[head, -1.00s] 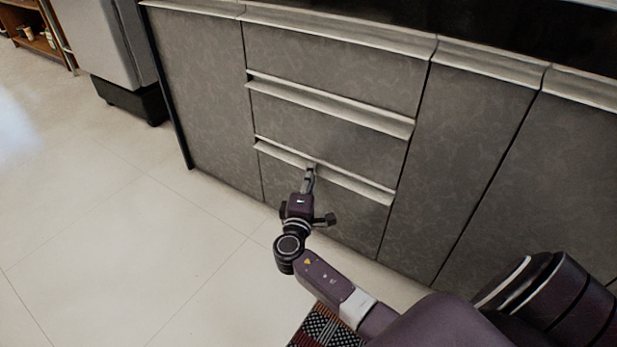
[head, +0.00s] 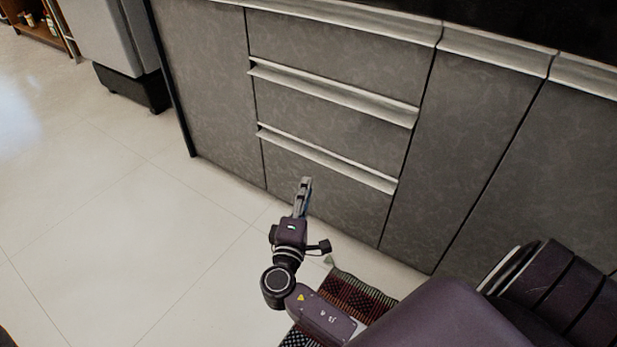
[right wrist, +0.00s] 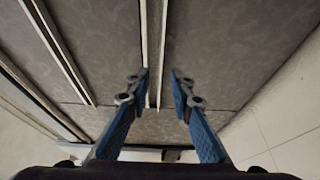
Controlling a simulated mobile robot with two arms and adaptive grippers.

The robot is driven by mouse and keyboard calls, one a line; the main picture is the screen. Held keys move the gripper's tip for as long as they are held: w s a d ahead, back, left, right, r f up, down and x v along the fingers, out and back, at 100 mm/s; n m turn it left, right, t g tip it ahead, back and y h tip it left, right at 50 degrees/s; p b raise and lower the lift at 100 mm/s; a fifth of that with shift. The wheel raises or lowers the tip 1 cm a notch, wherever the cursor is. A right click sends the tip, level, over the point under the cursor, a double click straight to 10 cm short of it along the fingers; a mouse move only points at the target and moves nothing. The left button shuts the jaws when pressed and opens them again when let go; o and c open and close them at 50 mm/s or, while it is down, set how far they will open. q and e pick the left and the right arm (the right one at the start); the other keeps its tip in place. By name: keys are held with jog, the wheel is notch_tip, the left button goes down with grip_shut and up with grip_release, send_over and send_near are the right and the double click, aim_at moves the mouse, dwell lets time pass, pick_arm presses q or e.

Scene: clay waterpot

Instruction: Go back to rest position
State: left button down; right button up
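My right gripper (head: 305,183) is in the middle of the head view, in front of the lowest drawer (head: 330,190) of the grey cabinet. It is apart from that drawer's long metal handle (head: 325,158). In the right wrist view its two blue-padded fingers (right wrist: 160,88) stand apart with nothing held between them. The handle strips show beyond the gap. All drawers look shut. My left gripper is not in view.
Grey cabinet doors (head: 470,150) stand to the right of the drawers. A patterned rug (head: 358,297) lies on the floor under my right arm. Pale tiled floor (head: 110,210) is clear at the left. A grey appliance (head: 105,35) stands at the back left.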

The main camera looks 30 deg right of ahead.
jog(key=shift+s+a, duration=0.45)
